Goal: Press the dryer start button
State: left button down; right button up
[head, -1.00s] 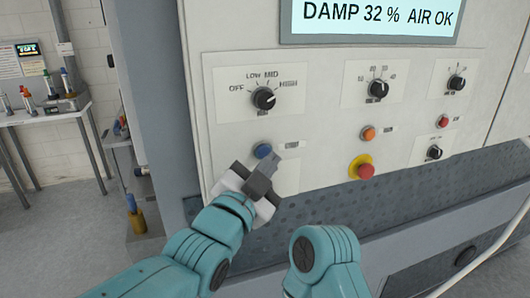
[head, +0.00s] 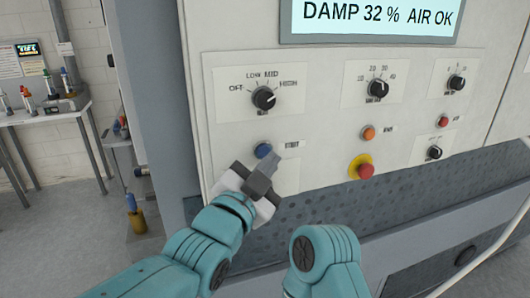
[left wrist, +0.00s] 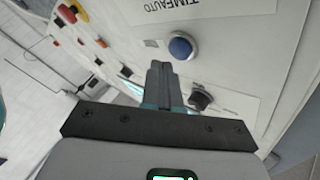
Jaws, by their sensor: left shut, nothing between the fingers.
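The blue button (head: 263,150) sits on the pale dryer panel below the OFF/LOW/MID/HIGH knob (head: 264,98), with a label beside it that seems to read START. It also shows in the left wrist view (left wrist: 182,46). My left gripper (head: 268,160) is shut and empty, its fingertips close to the button, over its lower right in the head view. In the left wrist view the fingertips (left wrist: 160,66) lie just beside the button; I cannot tell whether they touch. My right gripper is not in view.
An orange button (head: 368,132), a red emergency stop (head: 366,171) on yellow, a small red button (head: 443,121) and more knobs are to the right. The display (head: 378,18) reads DAMP 32 %, AIR OK. A side table (head: 45,117) with bottles stands left.

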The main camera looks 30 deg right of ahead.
pick_arm(q)
jog(key=shift+w, duration=0.1)
dwell(0.5)
jog(key=shift+w+d, duration=0.1)
jog(key=shift+w, duration=0.25)
jog(key=shift+w+d, duration=0.1)
jog(key=shift+w, duration=0.4)
dwell(0.8)
jog(key=shift+s, duration=0.1)
jog(key=shift+s+a+b, duration=0.2)
jog(key=shift+s+b, duration=0.65)
jog(key=shift+b, duration=0.15)
jog(key=shift+f, duration=0.1)
